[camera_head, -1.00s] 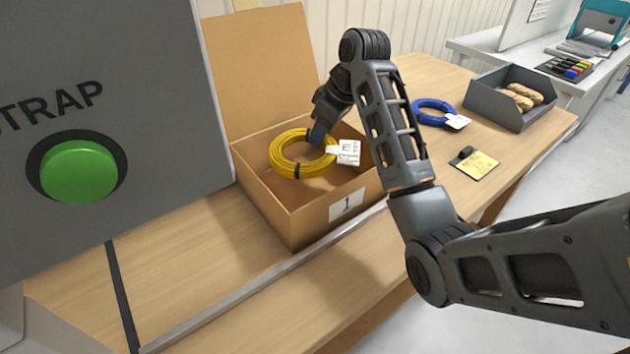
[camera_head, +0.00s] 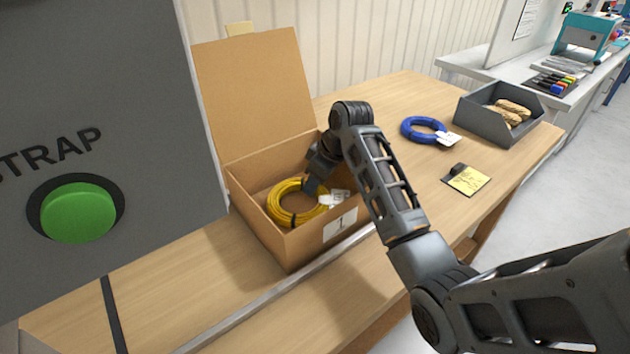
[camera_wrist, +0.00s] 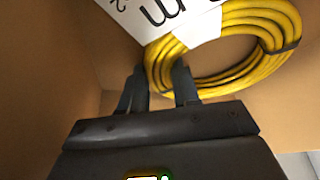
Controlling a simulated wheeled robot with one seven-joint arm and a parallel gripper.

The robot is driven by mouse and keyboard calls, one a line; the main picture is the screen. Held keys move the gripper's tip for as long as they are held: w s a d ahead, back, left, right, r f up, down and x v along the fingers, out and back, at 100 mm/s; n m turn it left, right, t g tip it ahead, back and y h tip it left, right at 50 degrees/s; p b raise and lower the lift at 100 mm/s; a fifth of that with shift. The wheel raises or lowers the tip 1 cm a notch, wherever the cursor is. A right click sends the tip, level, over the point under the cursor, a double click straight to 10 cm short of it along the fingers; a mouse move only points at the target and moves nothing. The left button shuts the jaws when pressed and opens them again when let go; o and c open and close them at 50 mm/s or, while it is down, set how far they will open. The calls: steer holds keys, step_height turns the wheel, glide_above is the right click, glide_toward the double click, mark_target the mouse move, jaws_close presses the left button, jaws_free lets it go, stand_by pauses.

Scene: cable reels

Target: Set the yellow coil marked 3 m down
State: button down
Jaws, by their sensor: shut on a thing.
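The yellow coil (camera_head: 284,207) with a white tag (camera_head: 334,198) is inside the open cardboard box (camera_head: 262,237) marked 1. In the wrist view the coil (camera_wrist: 277,63) fills the upper right, and part of its tag (camera_wrist: 178,14) shows large black writing. My gripper (camera_head: 314,187) reaches down into the box and is shut on the coil's rim. Its two fingers (camera_wrist: 160,88) meet the coil at its near left side. The coil lies low in the box, but I cannot tell whether it touches the floor of the box.
A blue coil (camera_head: 422,138), a yellow note (camera_head: 468,180) and a grey bin (camera_head: 484,124) with brown items are on the table to the right. A grey machine with a green button (camera_head: 78,212) stands at the left. The box's lid (camera_head: 255,90) stands open at the back.

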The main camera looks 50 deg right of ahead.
steer(key=c, duration=0.8)
jaws_free()
steer(key=shift+f, duration=0.1)
steer(key=v, duration=1.2)
